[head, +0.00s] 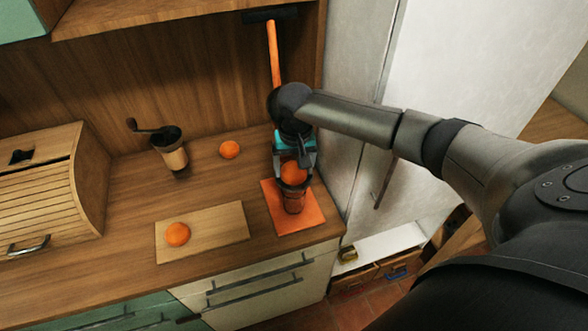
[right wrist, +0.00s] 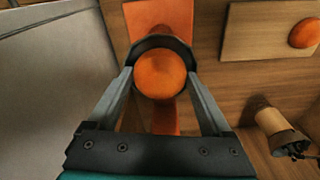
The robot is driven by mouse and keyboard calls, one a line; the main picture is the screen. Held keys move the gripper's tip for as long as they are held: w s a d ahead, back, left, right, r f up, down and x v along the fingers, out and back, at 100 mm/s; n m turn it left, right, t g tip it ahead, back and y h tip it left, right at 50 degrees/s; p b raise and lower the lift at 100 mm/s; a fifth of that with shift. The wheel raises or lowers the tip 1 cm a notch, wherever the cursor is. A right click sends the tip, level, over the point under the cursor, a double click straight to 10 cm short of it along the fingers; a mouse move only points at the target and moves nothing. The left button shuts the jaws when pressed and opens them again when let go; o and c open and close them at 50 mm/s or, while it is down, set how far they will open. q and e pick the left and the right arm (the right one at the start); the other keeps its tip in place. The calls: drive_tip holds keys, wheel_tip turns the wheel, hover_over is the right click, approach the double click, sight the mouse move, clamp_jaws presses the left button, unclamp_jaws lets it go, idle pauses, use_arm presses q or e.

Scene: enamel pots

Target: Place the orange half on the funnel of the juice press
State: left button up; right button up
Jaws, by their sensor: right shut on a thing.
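My right gripper (head: 294,165) is shut on the orange half (head: 294,173), with a finger on either side of it. In the right wrist view the orange half (right wrist: 161,75) sits between the fingertips (right wrist: 161,74), in front of the dark ring of the funnel (right wrist: 152,43). The orange half is at the funnel of the juice press (head: 275,55); whether it rests on it or hangs just above, I cannot tell. The press has a long orange lever pointing up and back. A reddish cup (head: 294,203) is below the funnel. My left gripper is not in view.
The press stands on an orange mat (head: 313,215) near the counter's right end. Another orange piece (head: 177,234) lies on a cutting board (head: 215,248), and one (head: 229,149) lies on the counter behind. A grinder (head: 174,155) and a bread box (head: 45,190) stand left. A pale cabinet (head: 350,80) is right.

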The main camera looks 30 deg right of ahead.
sight(295, 172)
drive_tip(key=o, duration=1.2)
drive_tip(key=shift+f, duration=0.1)
drive_tip(key=shift+c, duration=0.2)
wheel_tip(295, 172, up, 12)
drive_tip(key=s, duration=0.1)
drive_tip(key=shift+s+a+p, duration=0.15)
drive_tip(key=shift+a+p, duration=0.15)
drive_tip(key=shift+p, duration=0.1)
